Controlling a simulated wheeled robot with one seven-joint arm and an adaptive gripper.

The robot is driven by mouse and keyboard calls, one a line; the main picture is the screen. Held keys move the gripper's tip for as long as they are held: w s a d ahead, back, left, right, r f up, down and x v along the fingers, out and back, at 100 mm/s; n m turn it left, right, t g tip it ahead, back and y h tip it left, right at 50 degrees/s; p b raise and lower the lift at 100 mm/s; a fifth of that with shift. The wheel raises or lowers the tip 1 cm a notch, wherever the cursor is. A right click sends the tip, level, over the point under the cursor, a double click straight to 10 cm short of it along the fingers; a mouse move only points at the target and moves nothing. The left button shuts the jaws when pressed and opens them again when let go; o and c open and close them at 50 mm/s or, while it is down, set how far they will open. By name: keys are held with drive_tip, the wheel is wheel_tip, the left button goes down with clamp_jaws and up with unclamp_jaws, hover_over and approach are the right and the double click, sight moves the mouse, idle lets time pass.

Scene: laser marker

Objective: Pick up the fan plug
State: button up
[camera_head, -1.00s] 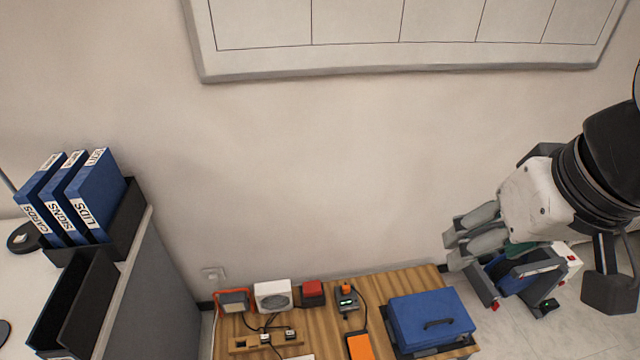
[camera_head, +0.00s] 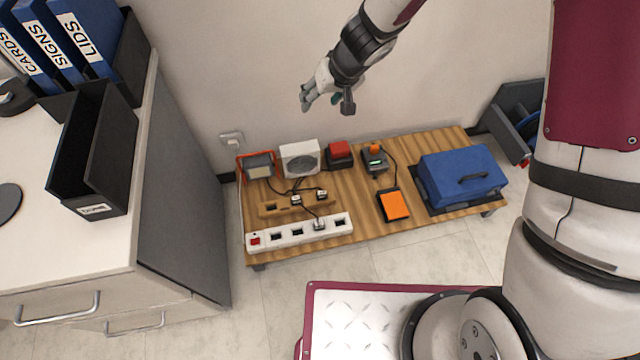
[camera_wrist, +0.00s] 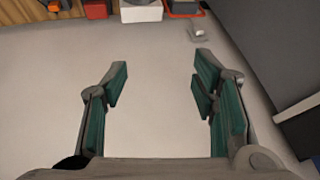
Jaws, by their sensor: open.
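The white fan (camera_head: 300,159) stands at the back of the low wooden table, and part of it shows at the top of the wrist view (camera_wrist: 141,13). A third plug (camera_head: 319,224) sits on the white power strip. The dark cables overlap, so I cannot tell which plug is the fan's. My gripper (camera_head: 309,99) is above and behind the table near the wall. Its fingers (camera_wrist: 160,78) are apart with nothing between them.
A work light (camera_head: 259,167), a red-topped box (camera_head: 339,154), a handheld device (camera_head: 375,160), an orange item (camera_head: 394,205) and a blue case (camera_head: 462,177) crowd the table. The power strip (camera_head: 271,237) lies along its front edge. A tall cabinet (camera_head: 178,200) stands at left.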

wheel_tip(320, 180, down, 20)
drive_tip(key=s+a+g+h+b, duration=0.1)
drive_tip(key=h+b, duration=0.1)
drive_tip(key=b, duration=0.2)
drive_tip(key=g+h+b, duration=0.2)
drive_tip(key=g+b, duration=0.1)
drive_tip(key=b, duration=0.1)
approach(319, 223)
drive_tip(key=f+b, duration=0.3)
drive_tip(key=f, duration=0.1)
drive_tip(key=shift+d+f, duration=0.1)
drive_tip(key=shift+d, duration=0.2)
drive_tip(key=shift+a+f+b, duration=0.2)
drive_tip(key=shift+f+b, duration=1.7)
drive_tip(key=shift+f, duration=1.25)
drive_tip(key=shift+c, duration=0.5)
clamp_jaws()
